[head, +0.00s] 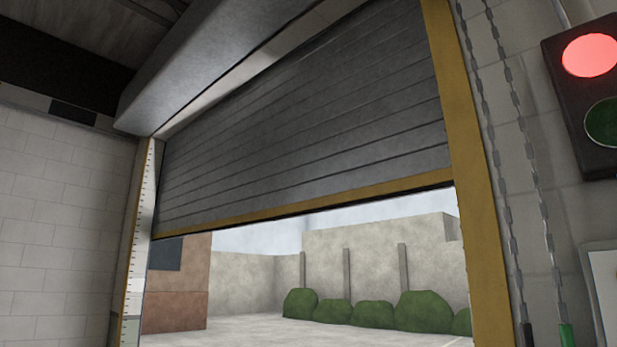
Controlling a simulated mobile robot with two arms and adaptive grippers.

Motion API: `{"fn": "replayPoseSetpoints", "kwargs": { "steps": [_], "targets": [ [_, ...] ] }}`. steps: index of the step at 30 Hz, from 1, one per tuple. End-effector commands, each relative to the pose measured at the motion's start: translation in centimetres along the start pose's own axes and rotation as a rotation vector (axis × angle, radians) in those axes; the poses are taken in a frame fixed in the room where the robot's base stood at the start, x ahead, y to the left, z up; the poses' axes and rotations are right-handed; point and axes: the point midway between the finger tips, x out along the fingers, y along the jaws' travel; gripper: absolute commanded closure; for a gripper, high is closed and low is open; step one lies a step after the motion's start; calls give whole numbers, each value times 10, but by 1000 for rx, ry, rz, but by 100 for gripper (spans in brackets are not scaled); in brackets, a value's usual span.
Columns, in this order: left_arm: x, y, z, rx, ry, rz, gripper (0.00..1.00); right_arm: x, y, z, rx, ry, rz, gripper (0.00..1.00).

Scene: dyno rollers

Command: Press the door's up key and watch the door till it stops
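The grey slatted roller door (310,115) is partly raised, with its yellow bottom edge (310,203) around the middle of the opening. Open space and a yard show beneath it. The door's housing (215,55) runs along the top. A signal box at the right has its red lamp (591,55) lit and its green lamp (605,122) dark. The door's up key is not in view. Neither of my grippers is in view. A single frame does not show whether the door is moving.
Yellow posts stand at the right (465,160) and left of the opening, the left one beside a marked scale strip (141,230). Chains (497,165) hang right of the door. Outside are bushes (422,312), a wall (375,255) and clear paving.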

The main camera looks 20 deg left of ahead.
Motion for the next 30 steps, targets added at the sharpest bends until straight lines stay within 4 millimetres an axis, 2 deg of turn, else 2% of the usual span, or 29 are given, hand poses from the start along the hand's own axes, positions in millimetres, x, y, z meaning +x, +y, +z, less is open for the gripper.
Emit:
{"fn": "replayPoseSetpoints", "kwargs": {
  "steps": [7,16,30],
  "targets": [
    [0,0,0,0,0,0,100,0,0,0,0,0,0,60],
    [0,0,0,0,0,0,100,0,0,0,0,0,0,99],
    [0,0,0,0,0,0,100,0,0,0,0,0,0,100]
  ]
}}
